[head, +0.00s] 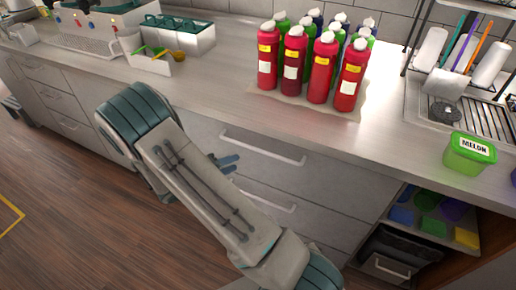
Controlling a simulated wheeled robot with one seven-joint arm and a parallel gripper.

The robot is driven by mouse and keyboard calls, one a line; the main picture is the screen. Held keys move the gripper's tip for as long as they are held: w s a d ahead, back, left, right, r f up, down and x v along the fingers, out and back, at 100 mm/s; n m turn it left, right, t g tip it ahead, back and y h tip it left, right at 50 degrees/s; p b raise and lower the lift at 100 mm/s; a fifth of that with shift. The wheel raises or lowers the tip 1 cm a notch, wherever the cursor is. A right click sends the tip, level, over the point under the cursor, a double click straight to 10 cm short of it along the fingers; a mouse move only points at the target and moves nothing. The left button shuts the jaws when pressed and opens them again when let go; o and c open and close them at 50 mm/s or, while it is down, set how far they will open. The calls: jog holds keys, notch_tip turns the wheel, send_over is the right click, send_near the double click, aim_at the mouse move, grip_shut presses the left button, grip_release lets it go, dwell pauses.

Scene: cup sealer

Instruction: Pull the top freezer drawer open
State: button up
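The top drawer (330,182) in the counter front has a grey face and a long pale bar handle (262,148). Its front looks flush with the counter, so it appears shut. A second drawer with its own bar handle (270,201) lies below it. My gripper (232,164) shows only as two blue-grey fingertips past the edge of my arm. They look a little apart, with nothing seen between them. They are just below the left part of the top handle in the picture; I cannot tell the gap in depth. My arm hides the rest of the gripper.
Red bottles (320,68) and other bottles stand on a mat on the counter. A green tub marked MELON (468,152) is near the right edge. An open shelf with coloured lids (433,226) is right of the drawers. Wooden floor (75,190) is clear at left.

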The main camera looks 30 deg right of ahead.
aim_at(259, 151)
jog(key=w+d+f, duration=0.1)
jog(key=d, duration=0.3)
jog(key=w+d+f+n+p, duration=0.1)
jog(key=w+d, duration=0.1)
jog(key=d, duration=0.2)
jog(key=w+d+f+n+t+p, duration=0.1)
jog(key=d, duration=0.3)
jog(key=shift+w+d+f, duration=0.25)
jog(key=shift+f, duration=0.1)
grip_shut()
